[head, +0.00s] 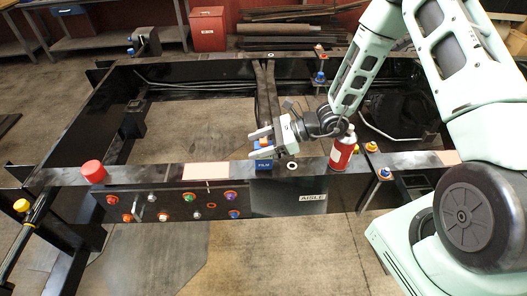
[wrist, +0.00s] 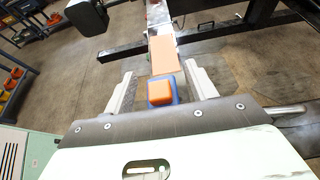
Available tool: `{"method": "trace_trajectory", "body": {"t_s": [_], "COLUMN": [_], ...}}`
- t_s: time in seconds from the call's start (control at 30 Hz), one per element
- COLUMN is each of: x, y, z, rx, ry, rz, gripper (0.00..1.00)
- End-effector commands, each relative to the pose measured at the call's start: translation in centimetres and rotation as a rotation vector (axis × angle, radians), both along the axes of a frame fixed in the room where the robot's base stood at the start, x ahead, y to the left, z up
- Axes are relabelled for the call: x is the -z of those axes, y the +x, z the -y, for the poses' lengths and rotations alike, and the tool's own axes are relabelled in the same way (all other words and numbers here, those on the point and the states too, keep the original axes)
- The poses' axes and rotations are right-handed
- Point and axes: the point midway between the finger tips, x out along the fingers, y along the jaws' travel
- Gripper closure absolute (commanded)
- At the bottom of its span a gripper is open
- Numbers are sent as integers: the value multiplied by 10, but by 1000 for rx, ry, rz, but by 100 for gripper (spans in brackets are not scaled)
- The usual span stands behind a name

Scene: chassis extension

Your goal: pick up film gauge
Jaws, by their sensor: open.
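The film gauge, a small blue block with an orange top (wrist: 159,92), stands on the black rail between my finger lines in the wrist view.
A red spray can (head: 343,148) stands on the rail close to the right of my gripper. A flat orange pad (head: 206,171) and a red cap (head: 93,171) lie to the left. Several coloured knobs line the rail's front panel. An open gap lies behind the rail.

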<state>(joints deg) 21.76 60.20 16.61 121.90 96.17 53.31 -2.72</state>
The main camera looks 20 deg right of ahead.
Motion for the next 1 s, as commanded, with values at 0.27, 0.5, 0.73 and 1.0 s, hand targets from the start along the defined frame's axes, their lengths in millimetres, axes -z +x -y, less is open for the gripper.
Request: {"method": "trace_trajectory", "body": {"t_s": [0.27, 0.5, 0.73, 1.0], "x": [2, 2, 1, -12], "y": [1, 1, 1, 3], "z": [-4, -4, -3, -3], "rx": [0, 0, 1, 1], "ry": [0, 0, 1, 0], "rz": [0, 0, 2, 5], "gripper": [44, 100, 100, 100]}}
